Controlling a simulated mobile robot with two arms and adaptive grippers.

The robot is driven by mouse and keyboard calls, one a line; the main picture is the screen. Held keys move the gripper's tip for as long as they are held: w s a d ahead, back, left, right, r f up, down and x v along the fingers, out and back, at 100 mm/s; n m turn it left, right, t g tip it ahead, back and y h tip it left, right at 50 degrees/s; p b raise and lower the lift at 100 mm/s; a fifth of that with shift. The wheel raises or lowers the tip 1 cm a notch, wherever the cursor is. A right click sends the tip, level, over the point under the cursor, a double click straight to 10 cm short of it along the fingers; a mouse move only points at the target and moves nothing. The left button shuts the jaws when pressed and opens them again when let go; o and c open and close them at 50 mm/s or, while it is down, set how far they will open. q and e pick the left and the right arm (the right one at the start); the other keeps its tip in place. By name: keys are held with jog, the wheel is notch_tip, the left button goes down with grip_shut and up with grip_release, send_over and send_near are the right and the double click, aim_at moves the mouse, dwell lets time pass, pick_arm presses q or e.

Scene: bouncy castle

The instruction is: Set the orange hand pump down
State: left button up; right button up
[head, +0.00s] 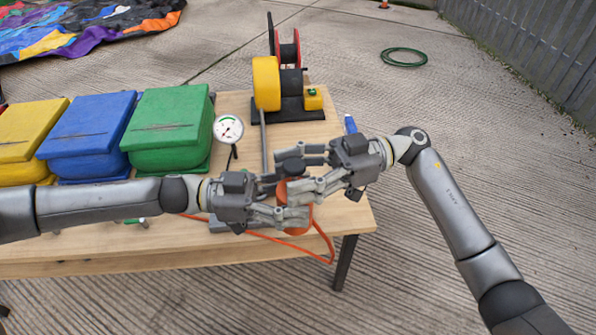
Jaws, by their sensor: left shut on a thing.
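The orange hand pump (297,229) is held up over the front right part of the table, largely hidden by the fingers. Orange shows between and below them, with a dark round part (291,166) at the top. My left gripper (285,203) comes from the left and is shut on the pump. My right gripper (300,171) comes from the right just above it. Its fingers are spread apart close to the pump's upper part, and whether they touch it is unclear. An orange hose (322,244) loops at the table's front edge.
Yellow (22,142), blue (83,134) and green (168,125) lidded bins stand at the table's left. A pressure gauge (228,128) stands beside them. A yellow and black machine (267,84) is at the back. The wooden table (338,203) has some bare room on the right.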

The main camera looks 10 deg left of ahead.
pick_arm(q)
jog(key=shift+r, duration=0.1)
pick_arm(e)
grip_shut()
pick_arm(q)
jog(key=o, duration=1.4)
jog(key=shift+o, duration=0.2)
jog(key=shift+a, duration=0.1)
